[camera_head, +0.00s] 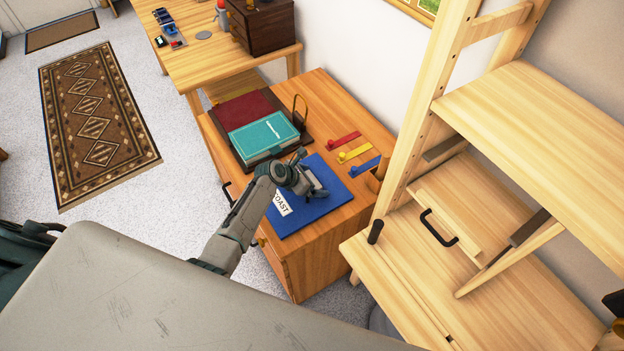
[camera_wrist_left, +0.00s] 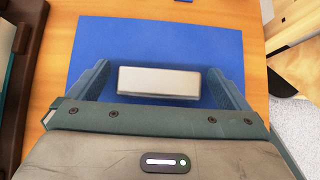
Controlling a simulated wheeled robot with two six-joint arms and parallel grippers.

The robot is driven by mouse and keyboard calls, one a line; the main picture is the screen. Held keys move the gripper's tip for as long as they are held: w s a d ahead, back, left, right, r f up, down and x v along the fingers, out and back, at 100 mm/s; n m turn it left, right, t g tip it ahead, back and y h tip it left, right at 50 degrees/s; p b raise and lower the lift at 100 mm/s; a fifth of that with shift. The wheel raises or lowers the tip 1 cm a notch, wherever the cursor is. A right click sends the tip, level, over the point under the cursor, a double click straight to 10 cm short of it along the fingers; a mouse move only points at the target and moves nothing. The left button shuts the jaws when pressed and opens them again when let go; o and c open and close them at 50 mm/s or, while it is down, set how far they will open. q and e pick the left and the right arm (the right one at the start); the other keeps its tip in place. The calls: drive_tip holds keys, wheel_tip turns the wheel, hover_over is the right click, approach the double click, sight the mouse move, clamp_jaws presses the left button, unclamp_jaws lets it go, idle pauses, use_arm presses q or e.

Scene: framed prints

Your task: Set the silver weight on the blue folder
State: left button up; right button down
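The blue folder (camera_head: 335,204) lies flat on the wooden cabinet top, with a white label reading "OAST" at its left corner. It also fills the background of the left wrist view (camera_wrist_left: 165,42). The silver weight (camera_wrist_left: 159,82) is a pale metal bar over the folder, between the fingers of my left gripper (camera_wrist_left: 160,80). Narrow blue gaps show between both fingers and the bar's ends, so the gripper looks open around it. In the head view my left gripper (camera_head: 312,183) is low over the folder and largely hides the weight. My right gripper is not seen.
Red (camera_head: 343,141), yellow (camera_head: 355,152) and blue (camera_head: 365,167) small items lie along the wall side. A wooden shelf unit (camera_head: 470,215) stands at the right.

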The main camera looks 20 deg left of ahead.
use_arm(q)
drive_tip(key=shift+r, duration=0.2)
drive_tip(key=shift+s+a+r, duration=0.1)
drive_tip(key=shift+s+a, duration=0.05)
drive_tip(key=b+v, duration=0.1)
drive_tip(key=v, duration=1)
drive_tip(key=shift+s+r, duration=0.2)
idle(0.9)
